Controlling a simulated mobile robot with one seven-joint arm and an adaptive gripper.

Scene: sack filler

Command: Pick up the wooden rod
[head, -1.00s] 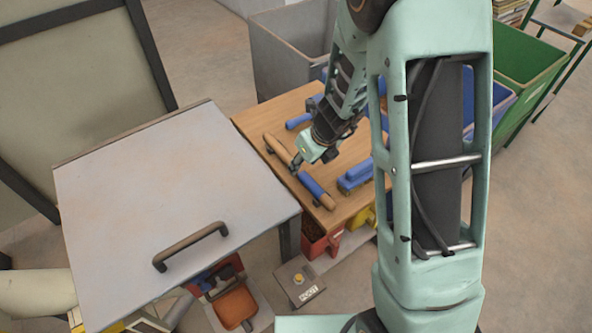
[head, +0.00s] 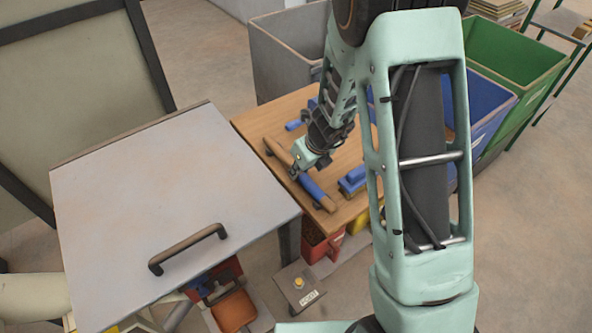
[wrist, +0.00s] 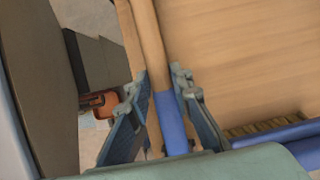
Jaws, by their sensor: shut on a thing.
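The wooden rod (head: 276,149) lies along the left edge of the wooden table, with bare wood at its ends and a blue section (head: 312,187). In the wrist view the rod (wrist: 151,48) runs down between my two fingers, its blue part (wrist: 172,125) lower in the picture. My gripper (head: 292,172) is shut on the rod near where wood meets blue. In the wrist view my gripper (wrist: 163,85) has one finger on each side of it. I cannot tell whether the rod is raised off its dark supports.
A blue-topped tool (head: 352,181) lies right of the rod on the table (head: 347,152). A grey panel with a handle (head: 165,165) borders the table on the left. Grey (head: 284,55), blue (head: 483,105) and green (head: 515,65) bins stand behind and right.

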